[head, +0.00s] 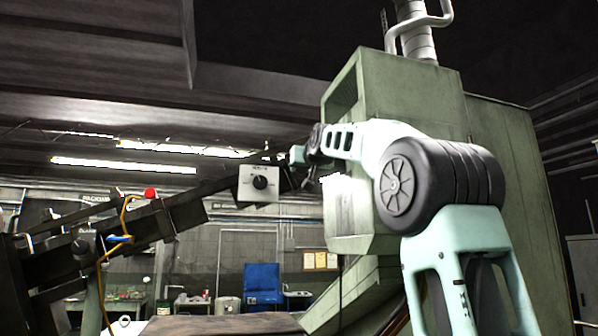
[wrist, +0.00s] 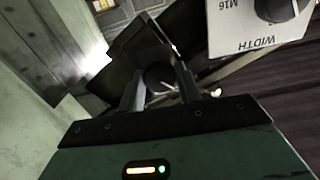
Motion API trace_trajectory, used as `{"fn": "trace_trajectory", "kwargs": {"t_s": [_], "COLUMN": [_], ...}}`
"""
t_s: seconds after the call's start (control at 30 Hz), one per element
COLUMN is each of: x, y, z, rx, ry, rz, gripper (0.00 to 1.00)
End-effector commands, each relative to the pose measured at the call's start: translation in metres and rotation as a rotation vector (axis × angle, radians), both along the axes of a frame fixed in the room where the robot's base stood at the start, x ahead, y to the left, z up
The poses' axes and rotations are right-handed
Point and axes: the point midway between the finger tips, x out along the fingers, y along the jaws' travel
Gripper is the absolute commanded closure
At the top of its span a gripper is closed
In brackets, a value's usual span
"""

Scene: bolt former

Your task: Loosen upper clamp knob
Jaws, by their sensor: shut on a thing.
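The upper clamp knob (wrist: 158,75) is a dark round knob between my fingers in the wrist view, set against dark metal parts. My gripper (wrist: 159,88) is shut on it, one finger on each side. In the head view my gripper (head: 297,156) is at the upper end of the slanted dark rail, and the knob cannot be made out there.
A white panel (head: 259,184) with a black dial hangs close to my gripper; in the wrist view the panel (wrist: 252,43) reads WIDTH and M16. The large green machine body (head: 400,95) stands on the right.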

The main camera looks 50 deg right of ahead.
Motion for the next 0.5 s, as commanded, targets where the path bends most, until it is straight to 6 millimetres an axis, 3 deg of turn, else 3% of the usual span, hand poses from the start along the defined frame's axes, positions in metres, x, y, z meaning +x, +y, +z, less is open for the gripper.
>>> {"fn": "trace_trajectory", "kwargs": {"t_s": [0.3, 0.5], "x": [0.0007, 0.0002], "y": [0.0005, 0.0000], "z": [-0.0003, -0.0002], "rx": [0.338, 0.426], "ry": [-0.205, -0.260], "rz": [0.001, 0.000], "gripper": [1.00, 1.00]}}
